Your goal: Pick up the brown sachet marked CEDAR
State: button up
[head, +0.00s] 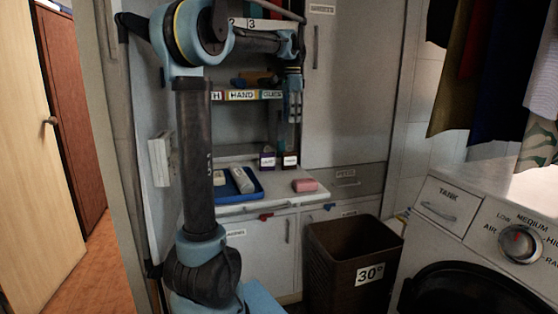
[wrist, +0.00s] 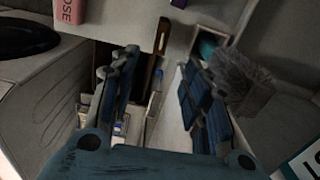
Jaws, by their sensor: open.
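A small dark brown packet (head: 290,160) with a pale label stands at the back of the white counter, right of a purple one (head: 268,158). Its lettering is too small to read; it may be the CEDAR sachet. My gripper (head: 293,118) hangs above it, pointing down, with its fingers apart and empty. In the wrist view, the open fingers (wrist: 160,100) have nothing held between them. A purple edge (wrist: 180,3) shows at the top there, but I cannot make out the brown sachet in that view.
A pink block (head: 305,185), marked ROSE in the wrist view (wrist: 70,10), lies on the counter's right. A blue tray (head: 256,190) holds a pale bottle. A labelled shelf (head: 245,95) is behind my gripper. A brown bin (head: 330,255) stands below, near a washer (head: 470,235).

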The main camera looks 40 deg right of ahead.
aim_at(289, 152)
jog(key=f, duration=1.1)
jog(key=shift+w+a+f, duration=0.15)
jog(key=shift+w+f, duration=0.05)
jog(key=shift+w, duration=0.15)
jog(key=shift+s+f, duration=0.15)
jog(key=shift+f, duration=2.85)
jog(key=shift+c, duration=0.5)
grip_shut()
